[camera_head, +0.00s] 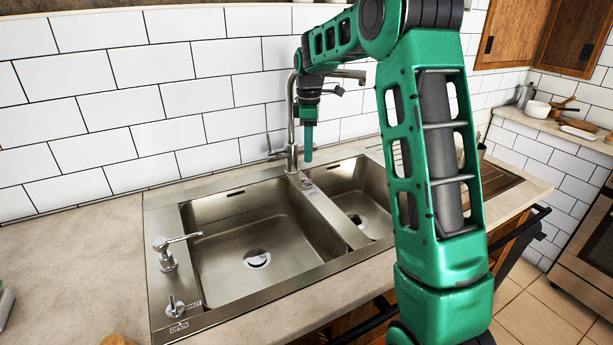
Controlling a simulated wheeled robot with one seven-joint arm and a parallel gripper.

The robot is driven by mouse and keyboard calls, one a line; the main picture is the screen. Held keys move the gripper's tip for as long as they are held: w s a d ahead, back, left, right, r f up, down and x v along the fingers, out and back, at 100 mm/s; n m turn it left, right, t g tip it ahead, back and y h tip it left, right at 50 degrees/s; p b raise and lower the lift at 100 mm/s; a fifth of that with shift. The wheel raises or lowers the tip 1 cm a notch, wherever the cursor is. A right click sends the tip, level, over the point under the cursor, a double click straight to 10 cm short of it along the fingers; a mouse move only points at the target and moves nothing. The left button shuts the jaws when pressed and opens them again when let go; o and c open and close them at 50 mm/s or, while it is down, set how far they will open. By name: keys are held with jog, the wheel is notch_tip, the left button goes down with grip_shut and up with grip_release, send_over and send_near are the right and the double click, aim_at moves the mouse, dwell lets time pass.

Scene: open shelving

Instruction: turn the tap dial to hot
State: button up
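The metal tap (292,125) stands upright at the back of the sink, on the strip between the two basins. Its spout reaches right at the top, partly behind my arm. A small lever-like handle (276,153) sticks out left near its base. A small label with red marks (308,185) lies on the sink deck by the tap's foot. My gripper (308,155) points down just right of the tap column, its green tip above the deck. The fingers look like one narrow strip from here, so their opening is unclear. I cannot tell whether it touches the tap.
The steel sink (240,235) has two empty basins. A soap dispenser (165,253) and a drain knob (175,306) marked OPEN and SHUT stand at its left front. The tiled wall (130,95) is close behind the tap. The left counter (70,250) is mostly clear.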

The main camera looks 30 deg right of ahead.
aim_at(307, 182)
notch_tip(307, 182, down, 9)
jog(key=shift+r, duration=0.1)
dwell(0.3)
grip_shut()
